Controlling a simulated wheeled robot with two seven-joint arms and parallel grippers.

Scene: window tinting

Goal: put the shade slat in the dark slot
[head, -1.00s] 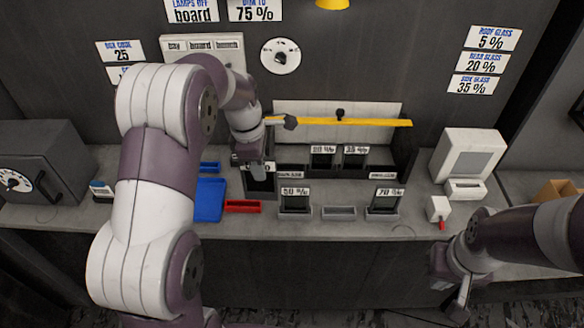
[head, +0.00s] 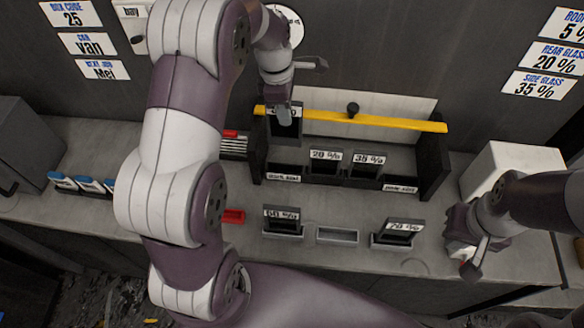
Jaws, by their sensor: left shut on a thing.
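My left gripper (head: 283,112) is shut on a dark shade slat (head: 285,130) and holds it upright at the left end of the dark rack (head: 437,160). Its lower edge is over or in the leftmost place, above a small label (head: 283,177) too small to read surely; I cannot tell if it is seated. The 20 % slat (head: 326,168) and 35 % slat (head: 366,172) stand in the rack's middle. The 50 % slat (head: 282,226) and 70 % slat (head: 397,238) stand in front holders. My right gripper (head: 466,252) is at the counter's right; its fingers are unclear.
An empty grey holder (head: 337,236) sits between the front slats. A red tray (head: 233,216) is partly behind my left arm. A white box (head: 505,168) stands at the right.

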